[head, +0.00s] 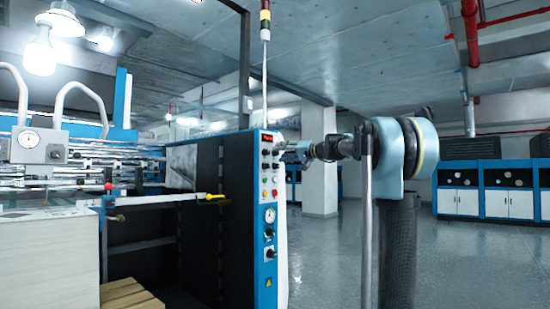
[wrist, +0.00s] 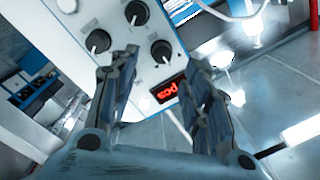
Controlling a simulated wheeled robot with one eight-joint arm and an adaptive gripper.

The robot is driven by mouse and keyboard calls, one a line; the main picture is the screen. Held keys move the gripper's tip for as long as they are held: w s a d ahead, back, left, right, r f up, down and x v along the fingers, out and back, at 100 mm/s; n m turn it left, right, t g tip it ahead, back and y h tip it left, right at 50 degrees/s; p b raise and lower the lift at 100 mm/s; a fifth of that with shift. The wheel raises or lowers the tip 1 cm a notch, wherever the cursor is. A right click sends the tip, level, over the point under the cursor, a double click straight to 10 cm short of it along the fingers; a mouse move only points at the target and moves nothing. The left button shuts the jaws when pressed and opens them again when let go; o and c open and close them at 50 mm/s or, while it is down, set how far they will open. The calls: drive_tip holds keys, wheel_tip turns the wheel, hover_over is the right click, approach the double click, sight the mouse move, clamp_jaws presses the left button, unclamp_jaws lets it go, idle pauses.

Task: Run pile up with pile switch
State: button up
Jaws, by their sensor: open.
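The control panel (head: 268,170) is a narrow white face with blue edges on the end of the machine. It carries black rotary knobs (head: 266,152), coloured buttons, a gauge (head: 269,215) and lower black switches (head: 269,254). I cannot read which one is the pile switch. My gripper (head: 292,154) is at the panel's upper right side in the head view. In the wrist view my gripper (wrist: 162,68) is open and empty, its fingers pointing at the panel. Three black knobs (wrist: 161,51) and a red lit display (wrist: 171,90) show beyond the fingertips. Contact cannot be told.
A pale paper stack (head: 45,255) stands on a wooden pallet (head: 130,297) at the left. A signal pole (head: 265,60) rises above the panel. A white pillar (head: 320,170) stands behind my arm. White and blue cabinets (head: 485,190) line the right. The grey floor between is clear.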

drive_tip(key=shift+v, duration=2.55)
drive_tip(key=s+d+f+g+h, duration=0.1)
drive_tip(key=s+f+g+h, duration=0.2)
drive_tip(key=s+f, duration=1.05)
drive_tip(key=s+d+f+g+h, duration=0.2)
drive_tip(key=s+f+h, duration=0.2)
drive_tip(key=s+f, duration=1)
drive_tip(key=s+d+f+g+h, duration=0.1)
drive_tip(key=s+d+f, duration=0.4)
drive_tip(key=f, duration=0.5)
drive_tip(key=s+d+f+m+g+h, duration=0.1)
drive_tip(key=s+d+f+h, duration=0.3)
drive_tip(key=s+f, duration=0.3)
drive_tip(key=s+d+f+m+h, duration=0.1)
drive_tip(key=s+d+f+h, duration=0.2)
drive_tip(key=f, duration=1.2)
drive_tip(key=s+d, duration=0.2)
drive_tip(key=s, duration=0.1)
drive_tip(key=shift+s+d+g, duration=0.35)
drive_tip(key=shift+g, duration=0.05)
drive_tip(key=shift+f, duration=0.15)
